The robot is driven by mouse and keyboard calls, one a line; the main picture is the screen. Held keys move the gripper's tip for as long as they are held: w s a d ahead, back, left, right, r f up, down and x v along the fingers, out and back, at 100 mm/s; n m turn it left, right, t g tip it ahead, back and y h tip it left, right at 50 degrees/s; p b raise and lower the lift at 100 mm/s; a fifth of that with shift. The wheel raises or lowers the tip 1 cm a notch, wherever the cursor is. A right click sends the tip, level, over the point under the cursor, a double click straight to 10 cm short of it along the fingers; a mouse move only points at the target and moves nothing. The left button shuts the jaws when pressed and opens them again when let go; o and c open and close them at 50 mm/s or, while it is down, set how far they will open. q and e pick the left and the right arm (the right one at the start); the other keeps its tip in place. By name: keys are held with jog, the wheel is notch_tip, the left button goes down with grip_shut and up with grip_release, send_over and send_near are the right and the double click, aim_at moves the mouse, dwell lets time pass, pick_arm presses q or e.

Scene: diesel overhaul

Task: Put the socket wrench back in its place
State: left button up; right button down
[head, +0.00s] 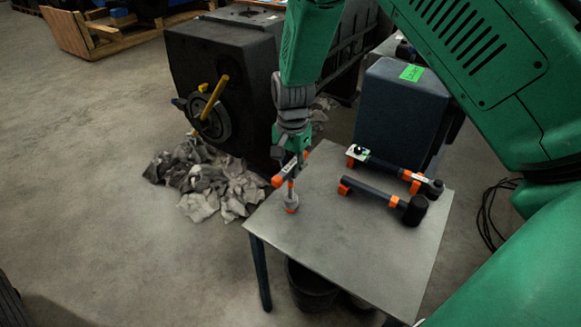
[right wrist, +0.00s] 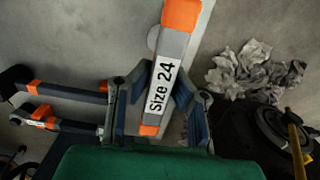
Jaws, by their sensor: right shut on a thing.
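My right gripper (head: 291,150) is shut on the handle of a tool with orange ends and a white "Size 24" label, which I take as the socket wrench (head: 291,184). In the right wrist view, the fingers of my right gripper (right wrist: 158,88) close on both sides of the labelled wrench (right wrist: 165,75). In the head view the wrench hangs upright over the table's left part, its round lower end low at the top. I cannot tell whether it touches. My left gripper is not in view.
The grey metal table (head: 350,255) has a clear front. A black-headed mallet (head: 413,210) and a dark orange-banded tool (head: 385,167) lie at its right. Behind stand a blue-grey box (head: 395,110) and a black machine (head: 225,60). Rags (head: 205,180) lie on the floor left.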

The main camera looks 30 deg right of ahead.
jog(key=shift+f+b, duration=0.3)
jog(key=shift+f, duration=0.7)
jog(key=c, duration=0.9)
grip_release()
jog(key=shift+r, duration=0.1)
notch_tip(320, 180, up, 9)
jog(key=p, duration=0.8)
